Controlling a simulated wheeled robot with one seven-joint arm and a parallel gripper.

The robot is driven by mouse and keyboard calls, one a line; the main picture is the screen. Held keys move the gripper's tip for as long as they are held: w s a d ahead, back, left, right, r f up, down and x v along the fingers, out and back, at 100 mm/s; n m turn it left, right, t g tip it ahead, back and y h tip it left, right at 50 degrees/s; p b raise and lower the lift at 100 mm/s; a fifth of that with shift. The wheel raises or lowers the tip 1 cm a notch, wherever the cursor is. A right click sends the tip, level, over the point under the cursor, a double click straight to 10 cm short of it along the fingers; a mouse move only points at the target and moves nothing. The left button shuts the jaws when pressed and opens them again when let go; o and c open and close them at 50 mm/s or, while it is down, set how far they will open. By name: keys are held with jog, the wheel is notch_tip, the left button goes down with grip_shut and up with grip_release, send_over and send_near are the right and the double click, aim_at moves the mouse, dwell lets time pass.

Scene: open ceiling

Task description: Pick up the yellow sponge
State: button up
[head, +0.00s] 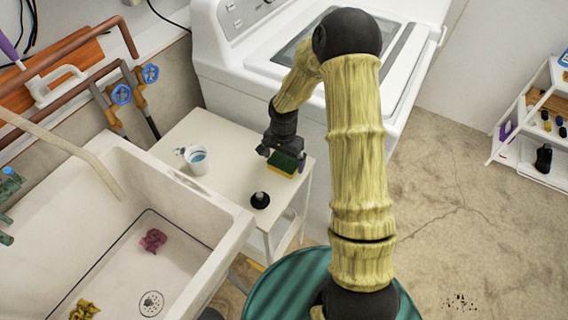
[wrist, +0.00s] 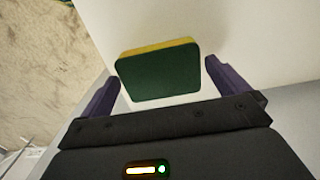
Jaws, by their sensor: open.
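The yellow sponge (head: 284,164) has a dark green top face and lies on the small white table near its right edge. In the wrist view the sponge (wrist: 160,72) sits ahead of the fingers, with its green face toward the camera and a yellow strip along its far side. My gripper (head: 282,154) is over the sponge in the head view. In the wrist view my gripper (wrist: 162,88) is open, with one purple finger on each side of the sponge and a gap to each. The gripper partly covers the sponge in the head view.
The white table (head: 225,184) also holds a white cup (head: 196,160) and a small black object (head: 260,200). A white sink (head: 185,243) with pink and yellow cloths stands left. A white washer (head: 250,75) stands behind. A shelf (head: 530,120) is at right.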

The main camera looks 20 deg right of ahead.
aim_at(284, 160)
jog(key=shift+d, duration=0.1)
dwell(0.4)
jog(key=c, duration=0.8)
notch_tip(284, 160, up, 10)
dwell(0.5)
jog(key=shift+o, duration=0.8)
jog(key=shift+w, duration=0.1)
jog(key=shift+c, duration=0.4)
